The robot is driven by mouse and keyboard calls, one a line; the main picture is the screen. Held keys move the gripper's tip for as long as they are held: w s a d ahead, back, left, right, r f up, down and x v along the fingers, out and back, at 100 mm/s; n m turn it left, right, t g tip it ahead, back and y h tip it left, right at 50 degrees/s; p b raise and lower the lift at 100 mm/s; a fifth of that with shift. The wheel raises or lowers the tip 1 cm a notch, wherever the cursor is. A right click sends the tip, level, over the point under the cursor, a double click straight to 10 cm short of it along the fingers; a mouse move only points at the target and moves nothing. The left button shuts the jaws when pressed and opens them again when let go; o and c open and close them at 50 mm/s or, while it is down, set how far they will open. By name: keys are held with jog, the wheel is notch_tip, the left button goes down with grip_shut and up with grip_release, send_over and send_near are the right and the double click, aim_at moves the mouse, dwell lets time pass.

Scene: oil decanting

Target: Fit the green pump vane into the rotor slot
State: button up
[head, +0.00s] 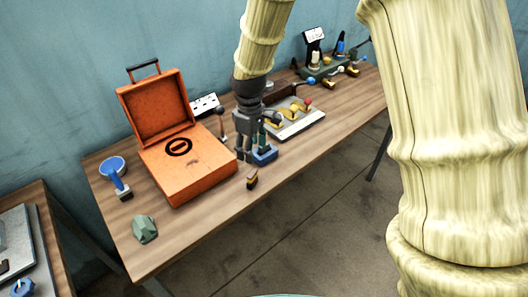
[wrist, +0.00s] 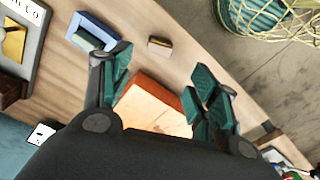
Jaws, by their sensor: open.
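My gripper (head: 250,153) points down over the table, just right of the orange case. In the wrist view my gripper (wrist: 163,74) has its green-padded fingers spread apart, with nothing seen held between them. A blue block (head: 265,155) with a recess stands close by the fingers; in the wrist view the blue block (wrist: 88,33) lies beyond the left finger. A black ring with a bar (head: 178,147) marks the orange case; I cannot tell whether it is the rotor slot. I cannot pick out the green vane for certain from the green finger pads.
The open orange case (head: 187,170) stands left of my gripper. A small dark-and-tan block (head: 252,180) lies near the front edge. A tray with knobs (head: 295,122) is behind right.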

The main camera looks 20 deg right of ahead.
jog(key=shift+o, duration=0.5)
jog(key=m+b, duration=0.3)
jog(key=m, duration=0.1)
send_over(264, 150)
jog(key=w+d, duration=0.1)
jog(key=f, duration=0.1)
jog(key=shift+d+f, duration=0.15)
jog(key=shift+f, duration=0.5)
notch_tip(264, 150, down, 4)
jog(key=shift+r+p, duration=0.1)
jog(key=shift+p, duration=0.5)
jog(key=shift+a+f+p, duration=0.25)
jog(key=shift+f+p, duration=0.3)
jog(key=shift+f, duration=0.25)
jog(key=shift+w+a+f+p, duration=0.1)
jog(key=shift+f+p, duration=0.65)
jog(key=shift+f, duration=1.3)
jog(key=c, duration=1.1)
